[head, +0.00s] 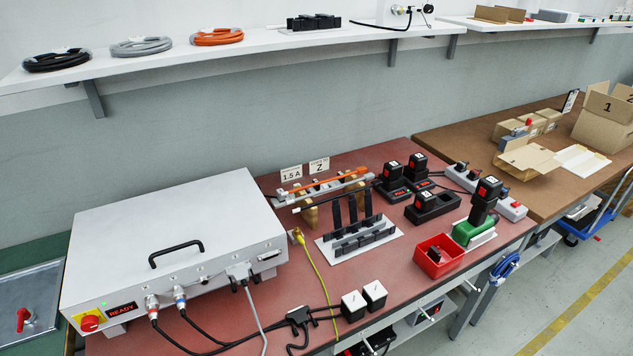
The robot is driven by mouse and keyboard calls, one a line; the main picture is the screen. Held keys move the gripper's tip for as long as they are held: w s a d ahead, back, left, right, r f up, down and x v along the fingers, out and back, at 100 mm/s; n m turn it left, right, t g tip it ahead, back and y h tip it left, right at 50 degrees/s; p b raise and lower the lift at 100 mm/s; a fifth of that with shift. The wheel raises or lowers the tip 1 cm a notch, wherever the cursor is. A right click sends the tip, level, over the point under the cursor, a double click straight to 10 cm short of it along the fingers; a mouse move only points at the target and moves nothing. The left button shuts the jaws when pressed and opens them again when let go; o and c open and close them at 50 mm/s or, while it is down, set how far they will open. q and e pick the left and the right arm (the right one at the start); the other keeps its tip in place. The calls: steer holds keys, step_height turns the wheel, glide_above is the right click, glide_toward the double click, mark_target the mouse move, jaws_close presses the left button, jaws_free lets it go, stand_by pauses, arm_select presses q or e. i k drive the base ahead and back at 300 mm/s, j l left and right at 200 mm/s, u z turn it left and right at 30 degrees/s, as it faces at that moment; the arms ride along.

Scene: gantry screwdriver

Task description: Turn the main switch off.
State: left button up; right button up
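A red rotary knob on a yellow plate (89,322) sits at the lower left of the front face of the white control box (190,225). A small green light and a display reading "READY" in red (122,311) are lit beside it. A second red switch handle (23,318) is on a grey panel (42,290) at the far left. The pictures do not label either one as the main switch, and the knob's exact angle is too small to tell. Neither of my grippers is in view.
Cables plug into the box front and run over the red bench top (290,335). A red bin (438,256), black battery chargers (434,205) and a black rack (358,235) stand to the right. A wall shelf (250,45) with coiled cables hangs above.

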mark_target(89, 323)
steer(key=i+l+u, duration=0.25)
steer(key=l, duration=0.35)
steer(key=i+l+u, duration=0.25)
steer(key=i+l, duration=0.15)
steer(key=l, duration=0.25)
